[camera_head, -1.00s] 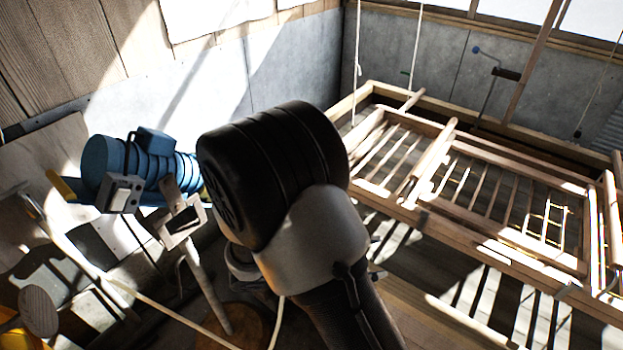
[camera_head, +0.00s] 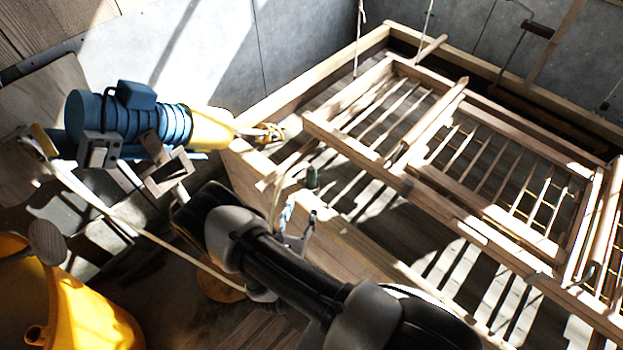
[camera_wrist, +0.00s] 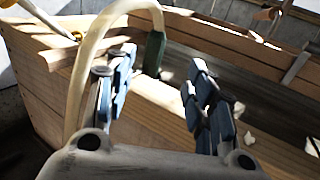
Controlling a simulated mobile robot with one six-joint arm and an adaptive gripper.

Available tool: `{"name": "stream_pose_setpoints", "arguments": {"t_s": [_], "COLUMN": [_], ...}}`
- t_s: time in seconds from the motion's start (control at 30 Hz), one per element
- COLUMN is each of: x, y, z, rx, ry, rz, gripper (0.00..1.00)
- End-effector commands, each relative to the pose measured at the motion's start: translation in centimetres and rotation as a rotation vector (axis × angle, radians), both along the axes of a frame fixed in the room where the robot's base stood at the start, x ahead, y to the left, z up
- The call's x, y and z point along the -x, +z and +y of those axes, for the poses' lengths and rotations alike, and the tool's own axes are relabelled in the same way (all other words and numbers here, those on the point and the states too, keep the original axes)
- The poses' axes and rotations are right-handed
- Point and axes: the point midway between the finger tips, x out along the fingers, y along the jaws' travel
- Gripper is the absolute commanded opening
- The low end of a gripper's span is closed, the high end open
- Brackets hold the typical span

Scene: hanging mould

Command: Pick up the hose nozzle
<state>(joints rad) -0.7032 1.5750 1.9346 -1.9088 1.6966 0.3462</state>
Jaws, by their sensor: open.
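The hose nozzle (camera_wrist: 155,52) is a dark green cylinder on the end of a cream hose (camera_wrist: 98,45) in the wrist view. It hangs at the wooden wall of the vat, ahead of the gap between my fingers. The nozzle also shows small in the head view (camera_head: 312,178), near the vat's left end. My gripper (camera_wrist: 163,88) is open and empty, its blue-grey finger pads on either side of the gap. The hose arches up past my left finger. In the head view my gripper (camera_head: 293,228) is just below the nozzle, partly hidden by my arm.
The wooden vat (camera_head: 350,245) with a hanging slatted frame (camera_head: 440,190) fills the right. A blue motor (camera_head: 130,118) with a yellow front stands left of the vat. A yellow tub (camera_head: 85,310) is at the lower left. Ropes hang at the back.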

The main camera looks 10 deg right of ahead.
Motion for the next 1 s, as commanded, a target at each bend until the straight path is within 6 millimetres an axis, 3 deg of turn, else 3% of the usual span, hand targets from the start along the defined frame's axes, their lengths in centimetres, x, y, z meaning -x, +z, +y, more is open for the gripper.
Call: {"name": "stream_pose_setpoints", "arguments": {"t_s": [0.3, 1.0], "x": [-5.9, -12.5], "y": [0.1, 0.3], "z": [-3.5, -6.1], "rx": [0.000, 0.000], "ry": [-0.007, -0.002], "rz": [-0.004, -0.002], "gripper": [0.50, 0.50]}}
